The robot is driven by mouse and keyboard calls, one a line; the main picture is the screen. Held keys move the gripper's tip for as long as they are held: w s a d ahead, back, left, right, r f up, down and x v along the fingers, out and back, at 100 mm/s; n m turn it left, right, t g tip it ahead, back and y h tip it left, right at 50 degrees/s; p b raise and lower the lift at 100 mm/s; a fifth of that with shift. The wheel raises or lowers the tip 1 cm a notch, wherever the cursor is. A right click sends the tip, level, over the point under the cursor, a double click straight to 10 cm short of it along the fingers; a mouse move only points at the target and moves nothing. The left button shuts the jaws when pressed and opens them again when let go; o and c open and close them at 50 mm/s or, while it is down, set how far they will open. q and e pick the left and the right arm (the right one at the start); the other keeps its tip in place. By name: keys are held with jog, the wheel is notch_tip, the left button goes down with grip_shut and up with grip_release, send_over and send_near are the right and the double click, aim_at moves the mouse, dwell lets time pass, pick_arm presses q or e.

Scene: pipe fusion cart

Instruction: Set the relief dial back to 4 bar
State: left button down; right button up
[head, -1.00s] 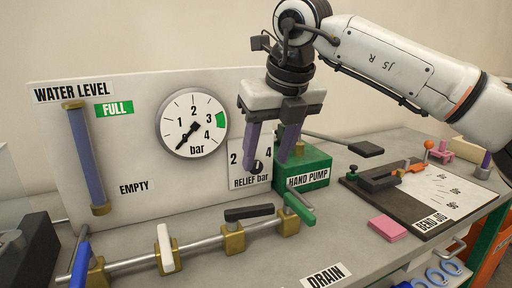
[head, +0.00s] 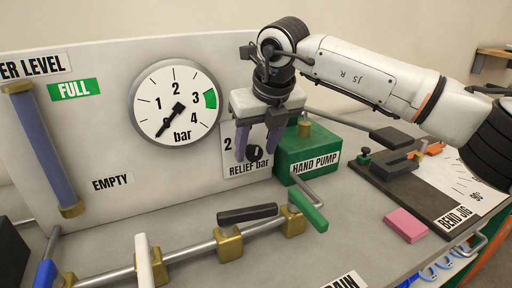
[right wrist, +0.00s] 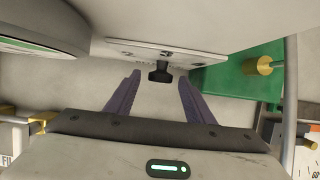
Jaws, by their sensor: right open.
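The relief dial (head: 254,153) is a small black knob on a white plate marked RELIEF bar (head: 248,168), low on the upright panel. The 2 shows on the plate; the 4 is hidden behind my right gripper. My right gripper (head: 256,156) is open in front of the dial, one purple finger on each side of it in the head view. In the right wrist view the dial (right wrist: 160,75) lies centred at the fingertips, with clear gaps on both sides. I cannot tell where the dial points. My left gripper is not in view.
The round pressure gauge (head: 176,103) reads below 1 bar. The green hand pump (head: 306,152) stands close right of the dial. A pipe with brass valves and a green handle (head: 308,210) runs in front. A pink block (head: 406,225) and bend jig lie right.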

jog(key=shift+w+f, duration=0.2)
jog(key=shift+f, duration=0.25)
jog(key=c, duration=1.1)
jog(key=shift+o, duration=0.2)
jog(key=shift+w+d+m+g+y, duration=0.1)
jog(key=shift+d+m+g+y, duration=0.1)
jog(key=shift+y, duration=0.35)
jog(key=shift+w+d+m+g+y, duration=0.1)
jog(key=shift+g+y, duration=0.1)
jog(key=shift+y, duration=0.35)
jog(key=shift+d+m+g+y+p, duration=0.15)
jog(key=shift+m+g+y+p, duration=0.35)
jog(key=shift+y, duration=1.5)
jog(key=shift+w, duration=0.1)
jog(key=o, duration=1.1)
jog(key=shift+c, duration=0.2)
